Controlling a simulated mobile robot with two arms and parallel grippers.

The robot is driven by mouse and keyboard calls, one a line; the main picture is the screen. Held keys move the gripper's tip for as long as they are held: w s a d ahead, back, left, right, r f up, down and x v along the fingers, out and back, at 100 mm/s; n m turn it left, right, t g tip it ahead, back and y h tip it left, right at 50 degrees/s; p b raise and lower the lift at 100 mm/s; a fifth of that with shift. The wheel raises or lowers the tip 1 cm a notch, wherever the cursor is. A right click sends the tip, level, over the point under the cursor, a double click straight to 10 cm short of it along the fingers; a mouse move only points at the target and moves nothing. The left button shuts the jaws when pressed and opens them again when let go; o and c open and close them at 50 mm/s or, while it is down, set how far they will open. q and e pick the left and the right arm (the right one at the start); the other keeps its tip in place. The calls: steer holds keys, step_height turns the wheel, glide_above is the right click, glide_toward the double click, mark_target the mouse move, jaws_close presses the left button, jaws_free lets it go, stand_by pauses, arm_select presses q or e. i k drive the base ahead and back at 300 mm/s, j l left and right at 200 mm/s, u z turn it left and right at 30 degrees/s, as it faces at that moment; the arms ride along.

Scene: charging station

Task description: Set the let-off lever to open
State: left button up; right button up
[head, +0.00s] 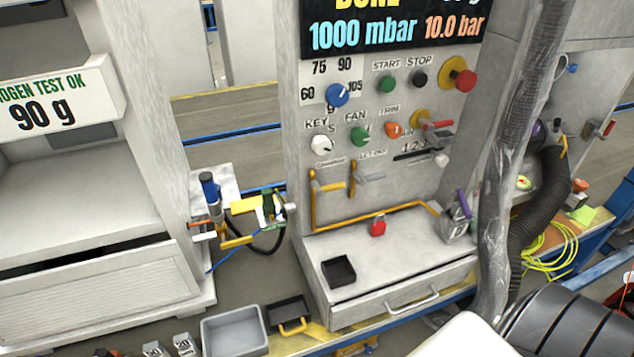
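The let-off lever (371,177) is on the grey control panel (405,195), under a small label that seems to read LET-OFF. Its grey handle points roughly sideways to the right from a short upright brass-coloured pipe. A second lever (326,186), with a yellow handle, is just left of it on a yellow pipe. Neither of my grippers is in view, and nothing is touching the let-off lever.
Knobs and buttons sit above the levers, including a white key knob (321,145) and green fan knob (359,135). A red padlock (378,226) and black tray (338,271) lie on the ledge below. A thick wrapped hose (508,150) hangs to the right.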

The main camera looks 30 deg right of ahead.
mark_target(362, 180)
steer(key=z, duration=0.5)
steer(key=i+l+z, duration=0.1)
steer(key=z, duration=0.85)
steer(key=i+l, duration=0.05)
